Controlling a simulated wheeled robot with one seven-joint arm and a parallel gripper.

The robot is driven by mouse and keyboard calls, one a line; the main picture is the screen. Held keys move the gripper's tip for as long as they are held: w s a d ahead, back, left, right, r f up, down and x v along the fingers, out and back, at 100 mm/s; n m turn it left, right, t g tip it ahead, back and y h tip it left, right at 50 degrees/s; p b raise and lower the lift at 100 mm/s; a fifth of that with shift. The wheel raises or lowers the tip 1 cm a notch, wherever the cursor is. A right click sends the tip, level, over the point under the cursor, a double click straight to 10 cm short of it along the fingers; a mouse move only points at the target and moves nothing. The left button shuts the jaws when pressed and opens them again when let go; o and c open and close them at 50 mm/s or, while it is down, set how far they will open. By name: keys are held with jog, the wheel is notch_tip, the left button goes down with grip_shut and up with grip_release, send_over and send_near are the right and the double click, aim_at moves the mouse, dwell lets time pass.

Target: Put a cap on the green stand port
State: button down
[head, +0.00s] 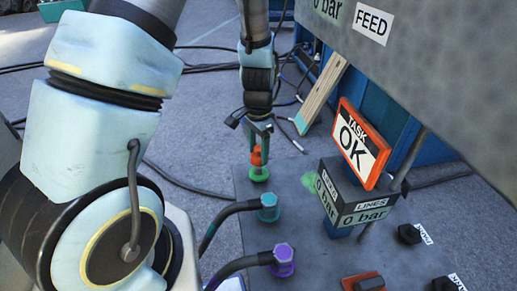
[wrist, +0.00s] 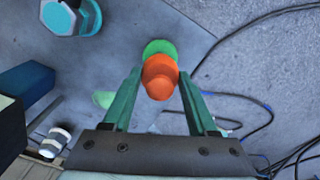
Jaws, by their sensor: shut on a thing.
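My gripper (head: 258,143) is shut on an orange cap (head: 257,158), with its green fingers on either side of it. In the wrist view the cap (wrist: 160,77) sits between the fingertips. The green stand port (head: 259,175) is directly below the cap in the head view. In the wrist view the green port (wrist: 160,48) shows partly behind the cap. The cap looks upright over the port and touching or very close to it; I cannot tell whether it is seated.
A teal-capped port (head: 268,207) and a purple-capped port (head: 284,260) with black hoses stand nearer. A dark box with an orange "TASK OK" sign (head: 362,145) is to the right. Black knobs (head: 409,234) are at lower right. Cables lie on the floor behind.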

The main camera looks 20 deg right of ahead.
aim_at(258, 168)
jog(key=shift+f+b, duration=1.05)
jog(key=shift+f, duration=0.8)
jog(key=shift+f, duration=0.3)
jog(key=shift+c, duration=0.6)
grip_release()
jog(key=shift+r, duration=0.15)
notch_tip(258, 168, up, 11)
jog(key=shift+f, duration=0.2)
